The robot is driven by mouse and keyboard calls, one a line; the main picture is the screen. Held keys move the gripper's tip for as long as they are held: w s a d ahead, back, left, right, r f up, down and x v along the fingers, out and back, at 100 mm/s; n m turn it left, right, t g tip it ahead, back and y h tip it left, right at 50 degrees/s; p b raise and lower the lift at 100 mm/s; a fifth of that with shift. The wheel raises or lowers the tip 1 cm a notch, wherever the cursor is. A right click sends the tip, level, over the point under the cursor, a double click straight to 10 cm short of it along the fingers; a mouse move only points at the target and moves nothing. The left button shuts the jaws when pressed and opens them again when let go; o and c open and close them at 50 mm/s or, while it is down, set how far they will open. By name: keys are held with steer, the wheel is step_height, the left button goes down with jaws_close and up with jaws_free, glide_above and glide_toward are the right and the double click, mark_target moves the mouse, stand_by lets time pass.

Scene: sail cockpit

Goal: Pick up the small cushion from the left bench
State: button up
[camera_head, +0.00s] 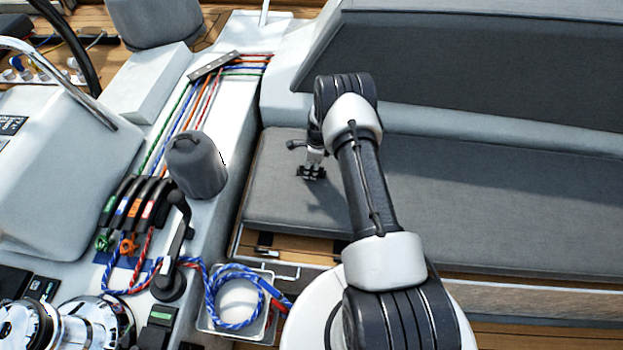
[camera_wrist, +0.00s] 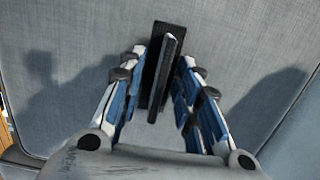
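My gripper (camera_head: 312,170) hangs over the left part of the grey bench seat (camera_head: 270,200), pointing down. In the wrist view my gripper (camera_wrist: 162,65) has its blue and white finger links on both sides of narrow black upright plates.
A long grey backrest (camera_head: 470,60) runs behind the seat. Left of the seat stand a covered winch (camera_head: 197,165), coloured ropes and rope clutches (camera_head: 140,205). A tray (camera_head: 262,327) with a coiled blue rope (camera_head: 232,290) sits at the front. The seat to the right is clear.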

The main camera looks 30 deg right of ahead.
steer(key=shift+c, duration=0.5)
jaws_close()
stand_by(0.5)
